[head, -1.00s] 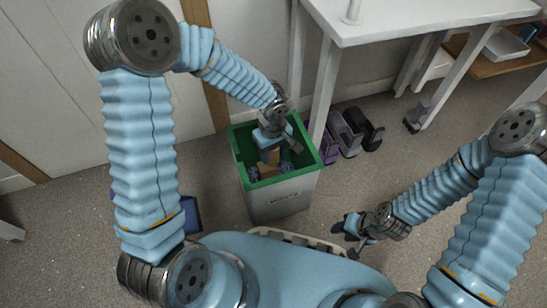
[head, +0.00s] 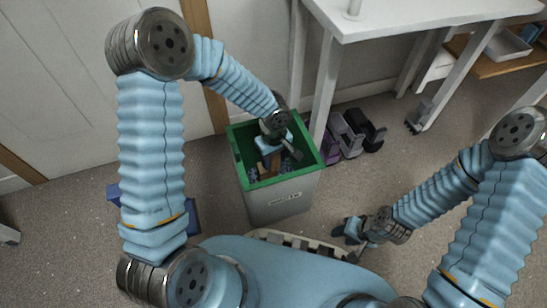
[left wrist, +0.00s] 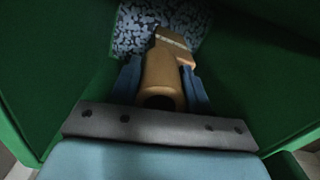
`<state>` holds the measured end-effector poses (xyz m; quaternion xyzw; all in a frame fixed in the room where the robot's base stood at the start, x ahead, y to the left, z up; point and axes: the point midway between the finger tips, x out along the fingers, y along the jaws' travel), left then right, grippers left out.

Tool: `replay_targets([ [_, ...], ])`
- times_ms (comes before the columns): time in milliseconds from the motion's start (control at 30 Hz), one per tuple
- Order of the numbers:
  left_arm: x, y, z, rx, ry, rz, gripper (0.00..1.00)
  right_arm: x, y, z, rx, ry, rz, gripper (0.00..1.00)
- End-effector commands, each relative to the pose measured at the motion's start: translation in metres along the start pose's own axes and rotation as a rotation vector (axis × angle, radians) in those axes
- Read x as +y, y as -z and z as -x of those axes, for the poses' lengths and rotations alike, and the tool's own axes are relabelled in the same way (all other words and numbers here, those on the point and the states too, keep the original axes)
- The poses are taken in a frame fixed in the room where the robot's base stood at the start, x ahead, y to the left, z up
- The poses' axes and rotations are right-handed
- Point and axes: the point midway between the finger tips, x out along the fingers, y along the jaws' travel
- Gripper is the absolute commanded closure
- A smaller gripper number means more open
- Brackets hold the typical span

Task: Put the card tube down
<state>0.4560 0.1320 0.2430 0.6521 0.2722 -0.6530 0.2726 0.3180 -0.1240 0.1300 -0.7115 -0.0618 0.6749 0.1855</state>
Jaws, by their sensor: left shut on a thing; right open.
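The card tube (left wrist: 160,78) is brown, and its open dark end faces the left wrist camera. My left gripper (left wrist: 160,82) is shut on it, with a blue finger on each side. In the head view my left gripper (head: 272,158) reaches down inside a grey bin with a green rim (head: 237,157), and a brown bit of the tube shows there. My right gripper (head: 350,231) is open and empty, low over the floor right of the bin.
In the bin lie a blue-and-white patterned piece (left wrist: 130,32) and a tan block-like thing (left wrist: 176,42) by the tube's far end. A white table (head: 420,14) stands behind right. Purple, grey and black holders (head: 347,135) sit on the floor beside the bin.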

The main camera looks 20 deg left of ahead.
Motion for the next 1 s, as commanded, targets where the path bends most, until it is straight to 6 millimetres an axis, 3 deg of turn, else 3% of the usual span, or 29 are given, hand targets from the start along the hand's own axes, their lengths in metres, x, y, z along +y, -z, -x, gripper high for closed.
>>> replay_targets([
  [133,0.000,0.000,-0.005,0.001,0.000,-0.001,0.91,0.002,0.000,-0.006,0.001,0.000,0.000,0.57],
  [167,0.000,0.000,-0.003,0.001,0.000,-0.001,0.50,0.002,0.000,-0.004,0.001,0.000,0.000,0.57],
  [300,0.000,0.000,-0.003,0.000,0.000,-0.001,0.28,0.001,0.000,-0.004,0.001,0.000,0.000,0.57],
  [567,0.000,0.000,-0.002,0.000,0.000,-0.001,0.28,0.001,0.000,-0.003,0.001,0.000,0.000,0.57],
  [733,0.000,0.000,0.009,-0.001,0.000,-0.001,0.28,-0.003,0.000,0.009,-0.001,0.000,0.000,0.57],
  [833,0.001,0.001,0.024,0.003,-0.004,0.000,0.28,-0.006,0.000,0.016,-0.003,0.000,0.001,0.57],
  [1000,0.001,0.001,0.068,0.004,-0.005,0.001,0.28,-0.010,-0.001,0.026,-0.006,0.000,0.001,0.57],
])
